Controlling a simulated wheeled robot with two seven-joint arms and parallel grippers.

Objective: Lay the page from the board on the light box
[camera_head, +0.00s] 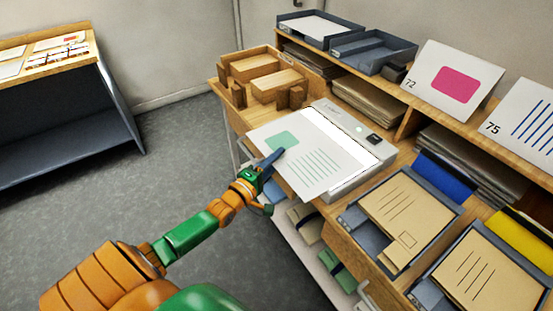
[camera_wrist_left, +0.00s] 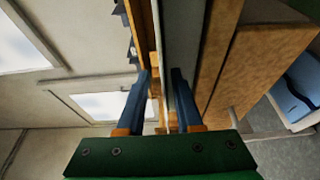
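The white page (camera_head: 297,160) with a green patch and green lines lies over the left part of the light box (camera_head: 359,172) and sticks out past its left edge. The box's bright top shows along the page's right side. My left gripper (camera_head: 270,182) is at the page's outer left edge, one blue finger above it and the other below. In the left wrist view the two blue fingers (camera_wrist_left: 160,98) stand apart, with a thin grey edge running close to the right finger. I cannot tell whether either finger touches the page. My right gripper is not in view.
A wooden tray with blocks (camera_head: 262,76) stands behind the light box. Folders in grey trays (camera_head: 408,212) fill the table at the right. Cards marked 72 (camera_head: 455,84) and 75 (camera_head: 527,125) stand on a shelf. A slanted stand with sheets (camera_head: 50,55) is at far left.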

